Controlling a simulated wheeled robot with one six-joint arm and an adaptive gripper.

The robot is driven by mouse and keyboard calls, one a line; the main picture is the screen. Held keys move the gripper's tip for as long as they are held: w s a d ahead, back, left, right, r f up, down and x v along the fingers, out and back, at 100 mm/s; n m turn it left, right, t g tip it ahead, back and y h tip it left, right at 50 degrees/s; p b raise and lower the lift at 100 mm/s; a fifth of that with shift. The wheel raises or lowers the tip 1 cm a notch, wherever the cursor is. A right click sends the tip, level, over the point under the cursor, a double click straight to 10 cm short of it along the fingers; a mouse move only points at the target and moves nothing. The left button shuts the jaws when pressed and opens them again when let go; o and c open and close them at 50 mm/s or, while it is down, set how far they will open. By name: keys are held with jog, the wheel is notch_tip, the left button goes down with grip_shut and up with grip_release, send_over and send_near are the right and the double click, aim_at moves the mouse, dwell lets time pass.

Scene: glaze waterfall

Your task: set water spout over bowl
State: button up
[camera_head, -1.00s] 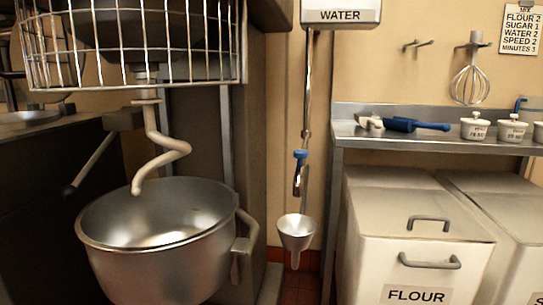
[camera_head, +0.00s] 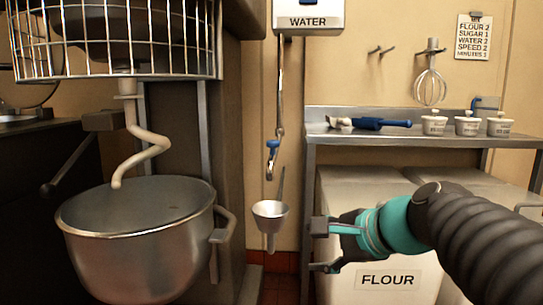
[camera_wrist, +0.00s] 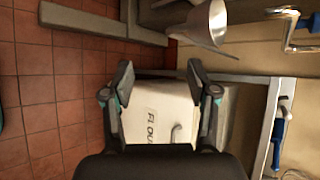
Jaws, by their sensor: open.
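The water pipe with its blue-handled spout (camera_head: 272,150) hangs below the white WATER box (camera_head: 307,17) in the head view. A metal funnel (camera_head: 270,214) is under the spout, and it also shows at the top of the wrist view (camera_wrist: 204,24). The steel mixer bowl (camera_head: 140,240) stands at left under the dough hook, and the spout is to its right, not above it. My gripper (camera_head: 318,246) is open and empty, right of the funnel and in front of the flour bin. Its two fingers show apart in the wrist view (camera_wrist: 158,78).
The FLOUR bin (camera_head: 390,282) stands under a steel shelf (camera_head: 420,140) with a blue-handled tool (camera_head: 380,123) and several small white tubs. The mixer's wire guard (camera_head: 115,40) is above the bowl. Red tiled floor (camera_wrist: 50,100) is clear in the wrist view.

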jog(key=w+a+r+m+t+y+b, duration=0.1)
jog(key=w+r+m+t+y+b, duration=0.15)
jog(key=w+r+m, duration=0.4)
jog(key=m+t+y, duration=0.2)
jog(key=m+y, duration=0.1)
jog(key=m, duration=0.4)
send_near(277, 142)
jog(key=shift+n+h, duration=0.25)
jog(key=b+x, duration=0.1)
jog(key=x, duration=1)
jog(key=shift+w+a+r, duration=0.1)
jog(key=shift+a, duration=0.15)
grip_shut()
